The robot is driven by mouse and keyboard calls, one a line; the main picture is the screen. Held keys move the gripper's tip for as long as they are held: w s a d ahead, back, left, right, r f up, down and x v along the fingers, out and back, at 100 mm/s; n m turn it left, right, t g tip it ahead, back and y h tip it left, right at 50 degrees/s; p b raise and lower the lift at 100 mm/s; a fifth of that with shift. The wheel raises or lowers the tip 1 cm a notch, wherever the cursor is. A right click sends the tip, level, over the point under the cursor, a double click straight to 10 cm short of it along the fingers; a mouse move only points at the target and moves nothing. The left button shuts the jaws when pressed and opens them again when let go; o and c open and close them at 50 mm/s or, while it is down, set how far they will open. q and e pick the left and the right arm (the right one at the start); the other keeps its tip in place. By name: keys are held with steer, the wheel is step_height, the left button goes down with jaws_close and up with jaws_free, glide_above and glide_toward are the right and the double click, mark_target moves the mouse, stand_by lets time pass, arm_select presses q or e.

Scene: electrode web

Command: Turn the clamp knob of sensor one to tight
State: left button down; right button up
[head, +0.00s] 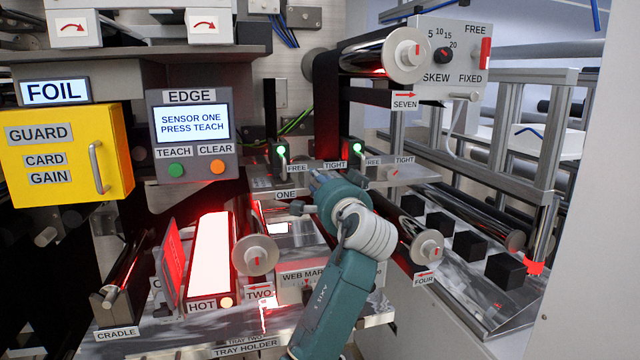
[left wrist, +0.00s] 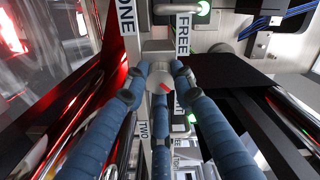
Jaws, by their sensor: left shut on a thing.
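The clamp knob of sensor one (left wrist: 161,84) is a grey knob with a red pointer mark, seen slanted in the left wrist view. My left gripper (left wrist: 158,78) has its blue fingers closed around it. In the head view my left gripper (head: 317,181) is at the bracket, and the gripper and arm hide this knob. The plate ONE (head: 286,195) and the scale labels FREE (head: 297,168) and TIGHT (head: 334,165) show around it. I cannot tell exactly which label the pointer faces. My right gripper is not in view.
A second knob (head: 393,173) with its own FREE and TIGHT labels sits right on the same bracket. Green lamps (head: 281,150) glow behind. The EDGE box screen (head: 192,124) reads "SENSOR ONE PRESS TEACH". A bright HOT plate (head: 209,256) and rollers lie below.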

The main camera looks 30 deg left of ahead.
arm_select(q)
steer(key=c, duration=1.5)
jaws_free()
steer(key=shift+f, duration=0.2)
steer(key=shift+o, duration=0.3)
steer(key=shift+d+r, duration=0.1)
steer(key=v, duration=1.2)
steer(key=shift+w, duration=0.1)
